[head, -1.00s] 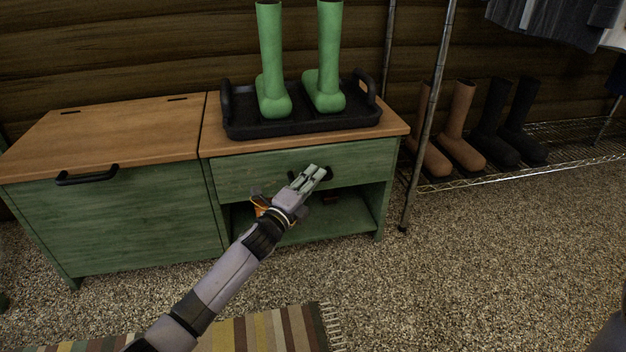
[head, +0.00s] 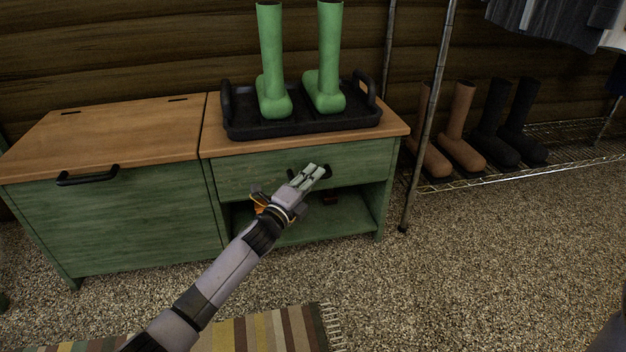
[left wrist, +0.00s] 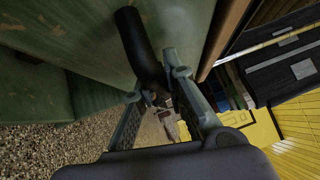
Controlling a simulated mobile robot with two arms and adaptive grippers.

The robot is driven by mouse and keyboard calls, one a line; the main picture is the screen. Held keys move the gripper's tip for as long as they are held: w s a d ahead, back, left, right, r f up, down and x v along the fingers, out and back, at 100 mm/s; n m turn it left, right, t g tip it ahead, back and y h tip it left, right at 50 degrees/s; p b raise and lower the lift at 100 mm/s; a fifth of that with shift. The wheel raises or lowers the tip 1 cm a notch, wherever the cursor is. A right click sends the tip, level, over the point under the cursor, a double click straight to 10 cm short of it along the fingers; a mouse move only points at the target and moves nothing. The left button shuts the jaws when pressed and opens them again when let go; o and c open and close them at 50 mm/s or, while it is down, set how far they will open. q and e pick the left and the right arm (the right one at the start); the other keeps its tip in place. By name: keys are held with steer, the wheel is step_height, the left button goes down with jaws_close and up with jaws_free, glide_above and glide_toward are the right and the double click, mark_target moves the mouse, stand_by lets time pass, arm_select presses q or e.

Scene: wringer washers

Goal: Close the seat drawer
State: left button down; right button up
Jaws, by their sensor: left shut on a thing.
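The seat drawer (head: 245,174) is the green front under the right half of the wood-topped bench. It looks nearly flush with the bench; I cannot tell if a small gap is left. Its black handle (head: 327,173) is partly hidden behind my left gripper (head: 312,174). In the left wrist view the dark handle (left wrist: 141,46) runs between the fingers of the left gripper (left wrist: 154,84), which is shut on it. The green drawer front (left wrist: 90,35) fills the upper left there. My right gripper is in neither view.
A black tray (head: 290,128) with green boots (head: 273,95) stands on the bench top. Left is a green chest section (head: 115,215) with its own handle. An open shelf (head: 340,215) lies below the drawer. A metal rack post (head: 425,125) stands right.

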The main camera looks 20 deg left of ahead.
arm_select(q)
steer(key=shift+w+a, duration=0.55)
steer(key=c, duration=1.6)
jaws_free()
steer(key=shift+w+d, duration=0.1)
steer(key=shift+w, duration=0.05)
steer(key=v, duration=1.2)
